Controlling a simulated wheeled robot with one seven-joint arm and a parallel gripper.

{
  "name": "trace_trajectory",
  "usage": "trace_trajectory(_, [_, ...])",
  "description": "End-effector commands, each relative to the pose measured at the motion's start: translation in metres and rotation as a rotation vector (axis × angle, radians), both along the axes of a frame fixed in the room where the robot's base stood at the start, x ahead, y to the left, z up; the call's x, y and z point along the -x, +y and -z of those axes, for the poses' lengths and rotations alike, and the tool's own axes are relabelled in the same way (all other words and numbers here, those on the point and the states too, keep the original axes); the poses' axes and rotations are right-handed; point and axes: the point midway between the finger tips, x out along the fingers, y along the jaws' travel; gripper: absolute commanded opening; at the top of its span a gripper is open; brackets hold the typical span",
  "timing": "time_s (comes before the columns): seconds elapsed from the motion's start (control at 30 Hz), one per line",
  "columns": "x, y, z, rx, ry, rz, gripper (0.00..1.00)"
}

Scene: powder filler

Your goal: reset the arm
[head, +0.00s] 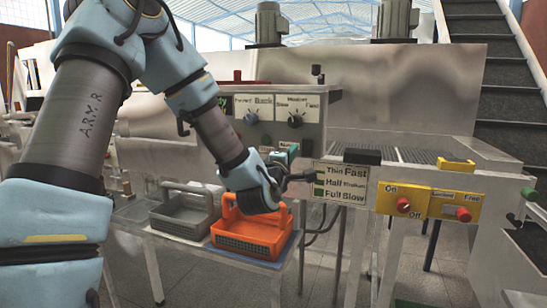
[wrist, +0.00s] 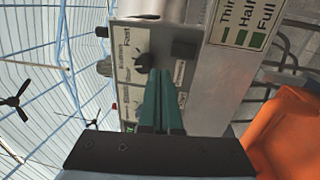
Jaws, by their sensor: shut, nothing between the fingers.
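My arm (head: 95,110) comes in from the left of the head view and bends down to the right. My gripper (head: 288,151) is in front of the machine's control panel, above and a little behind the orange basket. In the wrist view, the two long green fingers of my gripper (wrist: 161,72) lie side by side, shut and empty. They point toward the panel with the black knob. A gap between the fingertips and the panel is hard to judge. In the head view my wrist hides part of the gripper.
An orange basket (head: 245,236) stands below my wrist, beside a grey basket (head: 183,214). The powder filler (head: 390,110) fills the middle and right. Its thickness label (head: 341,182) and yellow switch plates (head: 402,202) are right of my gripper.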

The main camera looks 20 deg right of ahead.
Motion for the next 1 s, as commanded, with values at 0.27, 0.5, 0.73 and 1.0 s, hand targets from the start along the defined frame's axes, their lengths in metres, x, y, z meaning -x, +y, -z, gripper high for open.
trace_trajectory(0.27, [-0.006,0.010,0.012,-0.109,-0.006,-0.009,0.00])
trace_trajectory(0.5, [-0.027,0.097,0.084,-0.723,0.014,-0.014,0.00])
trace_trajectory(0.73, [-0.002,0.237,0.141,-1.298,0.172,0.106,0.00])
trace_trajectory(1.0, [0.088,0.365,0.160,-1.625,0.429,0.414,0.00])
